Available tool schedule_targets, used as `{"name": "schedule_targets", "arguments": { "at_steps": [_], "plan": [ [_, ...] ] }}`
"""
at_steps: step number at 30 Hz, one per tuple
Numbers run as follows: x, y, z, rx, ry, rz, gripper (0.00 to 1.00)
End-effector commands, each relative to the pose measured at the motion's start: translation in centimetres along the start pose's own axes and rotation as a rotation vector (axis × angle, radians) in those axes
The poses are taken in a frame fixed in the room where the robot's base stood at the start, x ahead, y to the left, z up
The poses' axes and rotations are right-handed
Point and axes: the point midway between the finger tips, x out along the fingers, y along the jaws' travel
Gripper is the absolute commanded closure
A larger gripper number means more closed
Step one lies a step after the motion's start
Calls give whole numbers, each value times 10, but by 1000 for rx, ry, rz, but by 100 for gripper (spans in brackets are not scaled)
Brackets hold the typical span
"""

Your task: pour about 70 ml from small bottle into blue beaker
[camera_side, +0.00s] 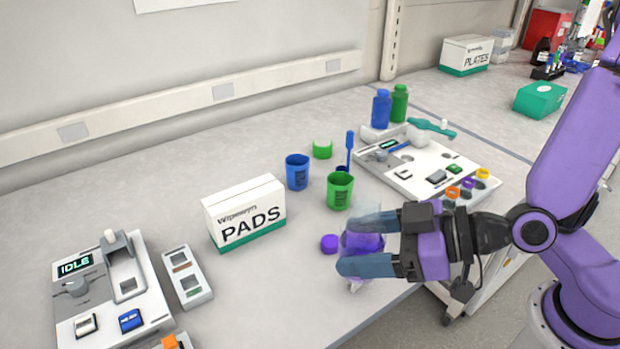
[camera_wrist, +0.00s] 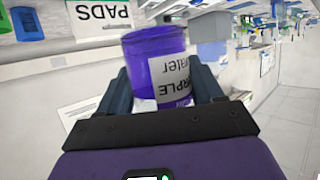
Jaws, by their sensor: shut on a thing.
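The small bottle is clear with purple liquid (camera_side: 362,243) and stands between the fingers of my gripper (camera_side: 352,242). My gripper is shut on it near the front edge of the table. In the wrist view the bottle (camera_wrist: 152,58) sits between both fingers, with a white label reading "PURPLE water" upside down. It looks about upright; I cannot tell if its base touches the table. The blue beaker (camera_side: 297,173) stands upright behind and to the left, apart from the bottle. A purple cap (camera_side: 330,243) lies just left of the bottle.
A green beaker (camera_side: 340,192) stands between the bottle and the blue beaker's right side. The PADS box (camera_side: 245,213) is at left. A white device (camera_side: 425,165) and blue (camera_side: 381,109) and green bottles (camera_side: 399,104) are behind.

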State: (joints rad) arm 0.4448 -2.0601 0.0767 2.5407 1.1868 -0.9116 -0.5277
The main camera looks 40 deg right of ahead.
Motion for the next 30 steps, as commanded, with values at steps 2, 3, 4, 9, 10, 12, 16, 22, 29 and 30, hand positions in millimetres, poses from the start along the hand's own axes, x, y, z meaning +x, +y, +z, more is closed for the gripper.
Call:
{"name": "schedule_targets", "arguments": {
  "at_steps": [2,3,4,9,10,12,16,22,29,30],
  "plan": [
    [-4,0,-11,6,4,-3,71],
    [-6,0,-16,6,5,-2,71],
    [-8,0,-19,7,5,-2,71],
    [-4,2,-30,7,-1,14,71],
    [-1,3,-32,10,0,20,71],
    [6,5,-34,15,-1,34,71],
    [19,9,-41,28,-2,62,71],
    [45,20,-52,52,-3,117,71],
    [74,35,-65,81,-5,181,71],
    [79,37,-67,85,-6,192,71]
  ]
}}
